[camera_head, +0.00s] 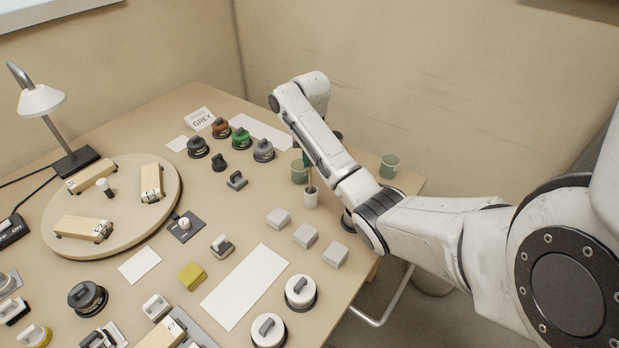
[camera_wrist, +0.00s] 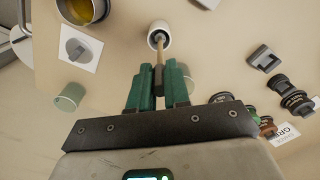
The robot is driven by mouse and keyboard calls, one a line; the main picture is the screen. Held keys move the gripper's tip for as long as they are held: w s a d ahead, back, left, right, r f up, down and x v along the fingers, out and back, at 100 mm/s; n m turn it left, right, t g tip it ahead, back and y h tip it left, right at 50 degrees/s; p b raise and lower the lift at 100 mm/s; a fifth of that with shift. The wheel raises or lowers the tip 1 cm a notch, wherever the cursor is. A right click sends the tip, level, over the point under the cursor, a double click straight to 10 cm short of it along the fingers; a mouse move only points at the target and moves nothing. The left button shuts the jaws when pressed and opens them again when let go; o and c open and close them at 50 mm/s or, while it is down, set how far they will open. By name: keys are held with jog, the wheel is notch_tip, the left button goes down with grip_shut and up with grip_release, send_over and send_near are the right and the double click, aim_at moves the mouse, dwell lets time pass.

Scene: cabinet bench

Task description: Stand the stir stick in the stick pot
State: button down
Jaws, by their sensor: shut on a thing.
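The stick pot (camera_head: 310,199) is a small white cup standing upright near the right part of the bench; in the wrist view its round mouth (camera_wrist: 158,27) faces me. My gripper (camera_wrist: 159,78) has green fingers shut on the stir stick (camera_wrist: 160,53), a thin wooden stick. The stick points from the fingertips to the pot, and its far end appears inside the pot's mouth; how deep it reaches I cannot tell. In the head view the stick (camera_head: 310,180) shows just above the pot, and my arm hides most of the gripper.
Green cups stand close behind the pot (camera_head: 298,172) and at the bench's far right (camera_head: 389,166). White blocks (camera_head: 305,235) lie in front of the pot. Knobbed lids (camera_head: 241,138) stand to the left. A round turntable (camera_head: 112,205) is farther left.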

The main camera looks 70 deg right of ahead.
aim_at(311, 166)
jog(key=shift+f, duration=2.4)
jog(key=c, duration=1.1)
grip_release()
